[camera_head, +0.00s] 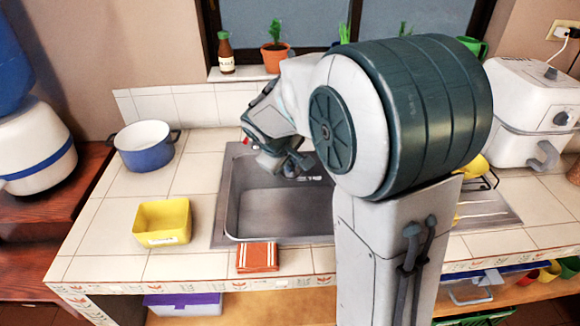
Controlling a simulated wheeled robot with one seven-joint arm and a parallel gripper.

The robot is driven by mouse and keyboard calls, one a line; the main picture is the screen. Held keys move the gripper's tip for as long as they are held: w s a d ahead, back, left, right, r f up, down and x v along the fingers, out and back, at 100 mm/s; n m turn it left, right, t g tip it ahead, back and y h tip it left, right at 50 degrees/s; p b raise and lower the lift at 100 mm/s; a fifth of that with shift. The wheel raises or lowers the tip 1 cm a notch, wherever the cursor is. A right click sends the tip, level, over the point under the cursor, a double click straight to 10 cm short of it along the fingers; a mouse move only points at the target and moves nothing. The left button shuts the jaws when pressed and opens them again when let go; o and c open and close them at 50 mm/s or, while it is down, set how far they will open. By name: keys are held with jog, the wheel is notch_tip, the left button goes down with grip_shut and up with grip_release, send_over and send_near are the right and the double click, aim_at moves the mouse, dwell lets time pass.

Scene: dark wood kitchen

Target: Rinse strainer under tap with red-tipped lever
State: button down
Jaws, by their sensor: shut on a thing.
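My gripper (292,166) is over the back part of the sink (285,212), low near the tap area. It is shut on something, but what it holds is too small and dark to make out. A small red tip (245,140) shows at the back left of the sink, just left of my gripper. The rest of the tap is mostly hidden behind my arm and gripper. I cannot make out a strainer; it may be hidden by my arm. The visible sink floor is bare.
A blue pot (146,152) and a yellow tub (162,222) stand left of the sink. An orange striped cloth (257,257) lies at its front edge. A yellow object (476,168), partly hidden, and a white appliance (530,108) are at the right. A bottle (226,54) and potted plant (275,55) stand behind.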

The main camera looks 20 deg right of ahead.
jog(key=shift+s+d, duration=0.35)
jog(key=shift+d, duration=0.05)
jog(key=shift+w+a, duration=0.15)
jog(key=shift+w+a, duration=0.25)
jog(key=shift+a, duration=0.1)
jog(key=shift+b, duration=0.3)
jog(key=s+a+b, duration=0.2)
jog(key=s+a, duration=0.3)
jog(key=s, duration=0.1)
jog(key=shift+b, duration=0.3)
jog(key=shift+a, duration=0.15)
dwell(1.2)
jog(key=s+a+r+p, duration=0.1)
jog(key=s+a+r, duration=0.2)
jog(key=r, duration=0.1)
jog(key=shift+s+p, duration=0.4)
